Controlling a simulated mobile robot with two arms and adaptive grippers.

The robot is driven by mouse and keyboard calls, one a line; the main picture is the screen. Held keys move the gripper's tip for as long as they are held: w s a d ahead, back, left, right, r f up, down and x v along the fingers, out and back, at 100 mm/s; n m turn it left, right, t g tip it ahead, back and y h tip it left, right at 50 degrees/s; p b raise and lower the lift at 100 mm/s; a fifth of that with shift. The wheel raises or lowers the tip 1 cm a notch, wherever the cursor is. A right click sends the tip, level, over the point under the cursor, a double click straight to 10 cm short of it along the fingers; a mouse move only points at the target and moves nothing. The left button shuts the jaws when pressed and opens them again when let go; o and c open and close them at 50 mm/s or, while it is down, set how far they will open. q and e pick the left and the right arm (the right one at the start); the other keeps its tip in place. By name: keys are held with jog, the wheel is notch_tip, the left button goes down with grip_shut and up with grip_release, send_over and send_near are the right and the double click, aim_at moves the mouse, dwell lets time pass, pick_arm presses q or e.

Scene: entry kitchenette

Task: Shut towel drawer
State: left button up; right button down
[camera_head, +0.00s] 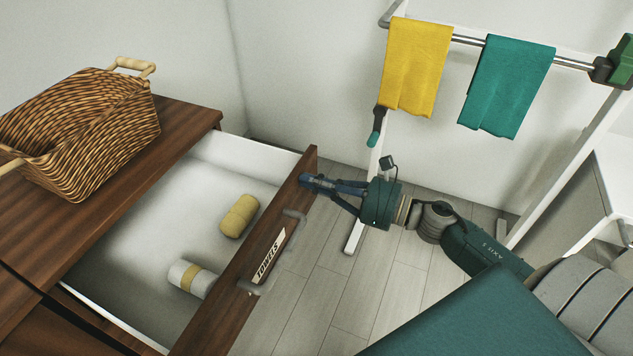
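The towel drawer (150,222) is pulled out of the brown wooden cabinet. Its white interior holds a rolled yellow towel (239,216) and a rolled white towel with a yellow band (192,279). The drawer's brown front (224,318) carries a "TOWELS" label (269,257) and a grey bar handle (296,215). My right gripper (307,181) is at the outer face of the front, near its far end and beyond the handle. Its fingertips come together with nothing visible between them. They look to be at or touching the front; exact contact is unclear. My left gripper is not in view.
A wicker basket (92,130) stands on the cabinet top (188,128). A white rack with a metal rail (468,41) holds a yellow towel (416,65) and a teal towel (506,85) behind my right arm. Pale floor (335,285) lies open before the drawer.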

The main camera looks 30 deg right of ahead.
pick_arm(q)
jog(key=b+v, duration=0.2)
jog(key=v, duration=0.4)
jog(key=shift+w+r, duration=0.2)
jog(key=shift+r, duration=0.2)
pick_arm(e)
jog(key=x, duration=2.6)
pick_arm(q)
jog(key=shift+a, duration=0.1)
pick_arm(e)
jog(key=shift+s, duration=0.1)
